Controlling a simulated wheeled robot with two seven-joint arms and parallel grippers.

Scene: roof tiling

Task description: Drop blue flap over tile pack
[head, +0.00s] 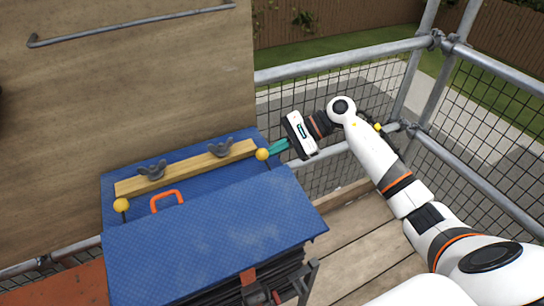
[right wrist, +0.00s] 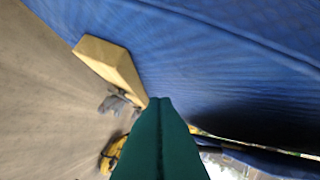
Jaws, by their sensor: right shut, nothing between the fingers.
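The blue flap (head: 215,230) lies spread over the top of the dark tile pack (head: 262,283), whose layered edges show below its lower right side. More blue sheet (head: 115,185) lies behind, under a wooden batten (head: 190,168) with two wing nuts. A yellow ball (head: 262,154) is at the batten's right end and another (head: 121,204) at its left. My right gripper (head: 278,146) has its teal fingers shut and empty beside the right ball. In the right wrist view the shut fingers (right wrist: 160,110) point at blue sheet (right wrist: 200,60) near the batten's end (right wrist: 110,65). My left gripper is out of view.
An orange handle (head: 167,200) stands up between batten and flap. A wooden board (head: 120,80) with a grey rail (head: 130,22) rises behind. Metal guard rails (head: 340,58) with mesh run behind my right arm. Plank decking (head: 355,235) lies at the right.

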